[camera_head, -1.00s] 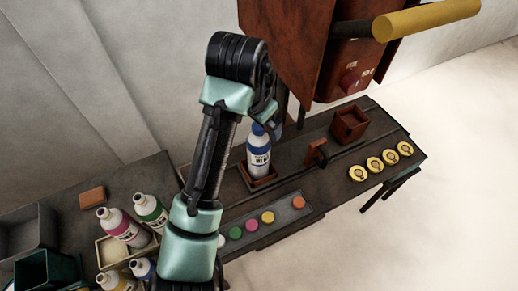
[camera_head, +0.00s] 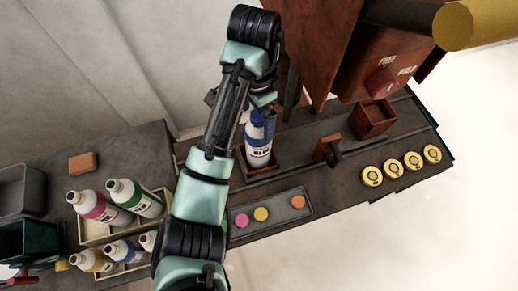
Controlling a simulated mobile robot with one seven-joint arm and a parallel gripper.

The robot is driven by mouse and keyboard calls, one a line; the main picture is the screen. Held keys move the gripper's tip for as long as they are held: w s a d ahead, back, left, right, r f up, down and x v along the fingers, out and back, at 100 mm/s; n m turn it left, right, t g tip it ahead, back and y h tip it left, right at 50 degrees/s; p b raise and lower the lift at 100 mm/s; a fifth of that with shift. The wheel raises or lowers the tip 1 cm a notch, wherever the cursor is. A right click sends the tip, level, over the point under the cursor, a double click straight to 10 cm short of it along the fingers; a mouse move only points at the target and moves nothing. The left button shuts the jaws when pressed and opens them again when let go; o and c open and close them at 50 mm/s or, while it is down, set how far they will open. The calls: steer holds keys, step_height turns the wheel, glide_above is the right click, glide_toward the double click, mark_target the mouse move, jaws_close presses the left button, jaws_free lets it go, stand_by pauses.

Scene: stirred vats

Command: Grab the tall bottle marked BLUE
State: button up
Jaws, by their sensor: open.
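A tall white bottle with a blue top and blue label band (camera_head: 258,152) stands upright in a shallow brown wooden tray (camera_head: 262,173) on the dark bench. Its lettering is too blurred to read surely. My gripper (camera_head: 264,108) is at the bottle's top, partly hidden behind my own arm; it is open, and I cannot tell whether its fingers are around the neck or touching it. A smaller-looking bottle with a blue band (camera_head: 124,250) lies tilted in the pale crate at the left.
The pale crate (camera_head: 84,236) also holds magenta (camera_head: 98,207), green (camera_head: 135,197) and yellow-banded (camera_head: 92,260) bottles. A brown bracket (camera_head: 328,148), an open wooden box (camera_head: 373,119) and several yellow discs (camera_head: 392,168) are to the right. A red-brown machine (camera_head: 385,60) overhangs the bench.

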mark_target(258, 129)
steer(key=shift+s+f, duration=0.15)
steer(key=shift+f, duration=0.3)
steer(key=shift+d+f+p, duration=0.15)
steer(key=shift+f+p, duration=0.4)
steer(key=shift+f, duration=1.7)
jaws_close()
